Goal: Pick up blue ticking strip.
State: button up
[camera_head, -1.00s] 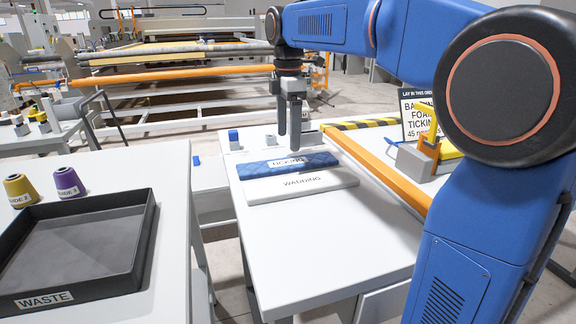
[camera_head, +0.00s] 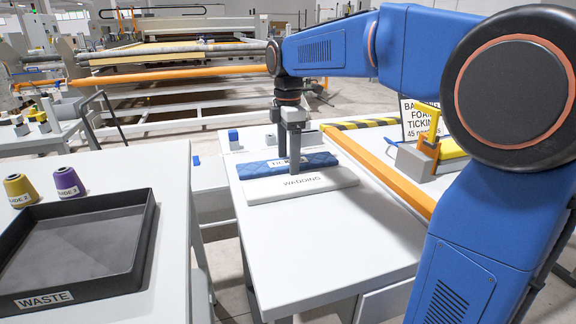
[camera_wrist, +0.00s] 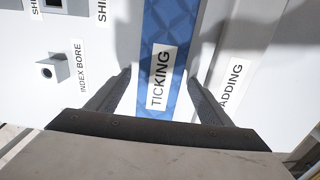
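The blue ticking strip (camera_head: 318,160) is a quilted blue bar with a white TICKING label. It lies along the back edge of the white wadding block (camera_head: 330,181) on the white table. In the wrist view the strip (camera_wrist: 179,23) runs up the middle of the picture. My gripper (camera_head: 289,160) is open and points down over the strip. In the wrist view its fingers (camera_wrist: 160,76) are apart, one on each side of the strip. I cannot tell whether either finger touches it.
An index bore block (camera_wrist: 52,70) and small blocks stand behind the strip. An orange rail (camera_head: 375,170) runs along the table's right side. A black WASTE tray (camera_head: 146,235) sits on the left table beside two thread cones (camera_head: 68,183). The front of the middle table (camera_head: 320,245) is clear.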

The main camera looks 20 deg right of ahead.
aim_at(288, 162)
jog(key=c, duration=0.9)
notch_tip(288, 162, up, 10)
